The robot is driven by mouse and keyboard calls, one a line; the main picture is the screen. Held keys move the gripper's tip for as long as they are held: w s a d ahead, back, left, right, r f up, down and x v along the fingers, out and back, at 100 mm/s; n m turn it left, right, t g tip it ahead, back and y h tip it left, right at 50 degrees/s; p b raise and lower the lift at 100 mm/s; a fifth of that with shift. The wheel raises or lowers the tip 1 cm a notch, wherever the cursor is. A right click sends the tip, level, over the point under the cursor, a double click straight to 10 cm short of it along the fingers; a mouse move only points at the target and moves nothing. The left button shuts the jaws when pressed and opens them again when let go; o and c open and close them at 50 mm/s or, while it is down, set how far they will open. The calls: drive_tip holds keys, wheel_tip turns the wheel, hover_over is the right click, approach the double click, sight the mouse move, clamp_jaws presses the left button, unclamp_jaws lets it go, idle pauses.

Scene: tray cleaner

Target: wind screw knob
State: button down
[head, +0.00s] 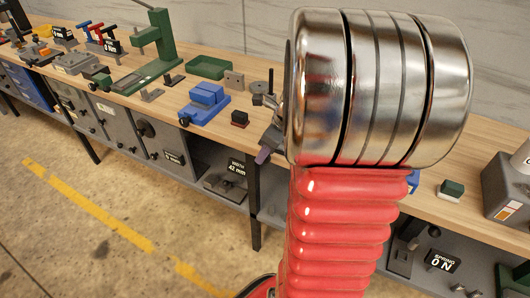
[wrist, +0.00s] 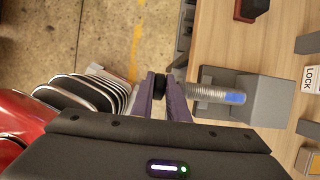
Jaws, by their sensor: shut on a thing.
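The screw knob (wrist: 159,87) is a small black knob in the wrist view. My gripper (wrist: 161,80) has its purple fingers shut on it, one on each side. To the right, a grey threaded screw (wrist: 208,93) with a blue end section runs over a grey block (wrist: 262,98) on the wooden bench. The finger on the right hides where knob and screw meet. In the head view a purple fingertip of my gripper (head: 264,155) shows beside the bench's front edge; my red and silver arm hides most of that area.
A "LOCK" label (wrist: 311,80) sits right of the grey block. Open floor (head: 120,230) lies in front.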

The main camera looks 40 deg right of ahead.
drive_tip(key=shift+d, duration=0.25)
drive_tip(key=shift+a, duration=0.15)
